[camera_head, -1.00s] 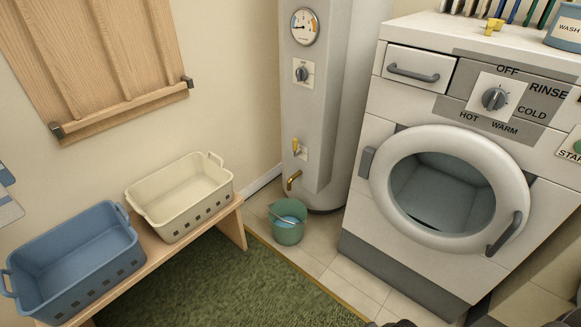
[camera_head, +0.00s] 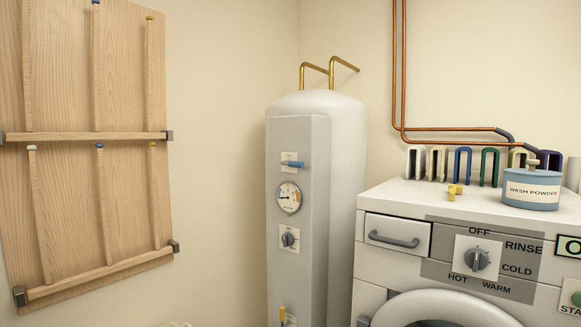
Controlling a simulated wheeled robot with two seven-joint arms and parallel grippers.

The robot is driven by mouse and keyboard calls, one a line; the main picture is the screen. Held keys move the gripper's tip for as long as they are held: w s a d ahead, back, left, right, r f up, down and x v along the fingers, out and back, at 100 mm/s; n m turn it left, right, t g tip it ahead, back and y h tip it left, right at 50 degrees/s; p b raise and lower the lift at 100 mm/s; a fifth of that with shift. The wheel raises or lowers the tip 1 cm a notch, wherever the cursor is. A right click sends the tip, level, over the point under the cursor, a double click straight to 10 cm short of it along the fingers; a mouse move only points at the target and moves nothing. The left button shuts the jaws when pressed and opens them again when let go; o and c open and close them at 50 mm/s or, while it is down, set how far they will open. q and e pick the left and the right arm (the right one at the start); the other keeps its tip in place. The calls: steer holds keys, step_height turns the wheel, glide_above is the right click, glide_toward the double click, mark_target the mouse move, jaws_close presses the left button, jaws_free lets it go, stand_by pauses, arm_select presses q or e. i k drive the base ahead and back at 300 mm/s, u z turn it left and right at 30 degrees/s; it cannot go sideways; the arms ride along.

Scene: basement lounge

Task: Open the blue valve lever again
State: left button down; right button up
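The blue valve lever (camera_head: 293,164) is on a pale plate near the top of the front of the white water heater (camera_head: 345,200). The lever lies about level, its blue handle pointing right. The heater also carries a round gauge (camera_head: 289,198) just below the lever, a grey knob (camera_head: 290,239) under that, and a yellow lever (camera_head: 282,315) at the bottom edge of the view. Neither of my grippers is in view, and nothing touches the blue lever.
The washing machine (camera_head: 388,270) stands right of the heater. On its top are a small yellow piece (camera_head: 454,191), a wash powder tub (camera_head: 531,192) and several coloured loops. A wooden rack (camera_head: 75,230) hangs on the left wall. Copper pipes (camera_head: 397,80) run along the back wall.

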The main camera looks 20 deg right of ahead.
mark_target(290, 163)
steer(key=z, duration=0.05)
steer(key=i, duration=0.4)
steer(key=z, duration=1.9)
